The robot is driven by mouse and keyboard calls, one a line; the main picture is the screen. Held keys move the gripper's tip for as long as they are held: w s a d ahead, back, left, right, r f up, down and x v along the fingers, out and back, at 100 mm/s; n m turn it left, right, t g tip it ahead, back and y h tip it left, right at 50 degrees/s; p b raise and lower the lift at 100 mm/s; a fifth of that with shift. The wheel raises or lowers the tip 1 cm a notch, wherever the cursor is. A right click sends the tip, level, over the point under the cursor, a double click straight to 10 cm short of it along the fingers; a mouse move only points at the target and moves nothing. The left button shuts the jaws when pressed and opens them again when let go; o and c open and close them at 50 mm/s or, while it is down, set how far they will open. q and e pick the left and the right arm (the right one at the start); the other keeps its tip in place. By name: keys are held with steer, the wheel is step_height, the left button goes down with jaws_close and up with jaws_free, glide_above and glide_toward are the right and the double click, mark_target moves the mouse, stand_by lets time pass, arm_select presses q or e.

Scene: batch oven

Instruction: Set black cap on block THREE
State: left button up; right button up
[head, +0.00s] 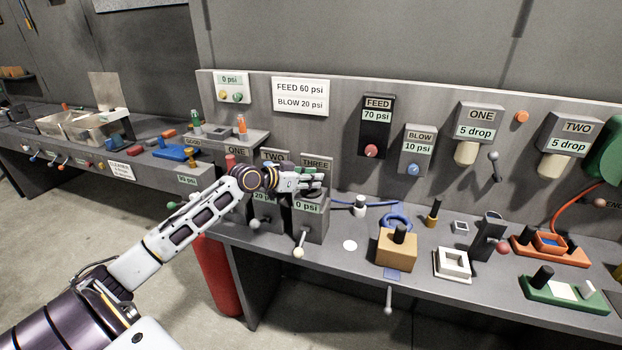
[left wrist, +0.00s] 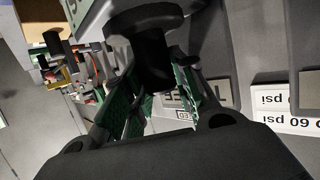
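Block THREE (head: 308,222) is a grey box with a green 0 psi label, rightmost of the numbered row at the bench's left end. My left gripper (head: 314,184) is over its top. In the left wrist view the black cap (left wrist: 148,30), a wide dark disc with a narrower stem, shows between the green-padded fingers (left wrist: 155,95), which close in on the stem. The disc is at the block's grey top; I cannot tell whether it rests flat there. In the head view the gripper mostly hides the cap. My right gripper is out of view.
Lever handles (head: 299,252) stand in front of the blocks. The upright panel with the THREE label (head: 316,164) is close behind. To the right are a white-topped black peg (head: 360,207), a blue ring (head: 397,219) and an orange block (head: 396,250).

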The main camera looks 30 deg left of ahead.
arm_select(q)
steer(key=o, duration=0.5)
steer(key=shift+s, duration=0.15)
steer(key=shift+v, duration=5.9)
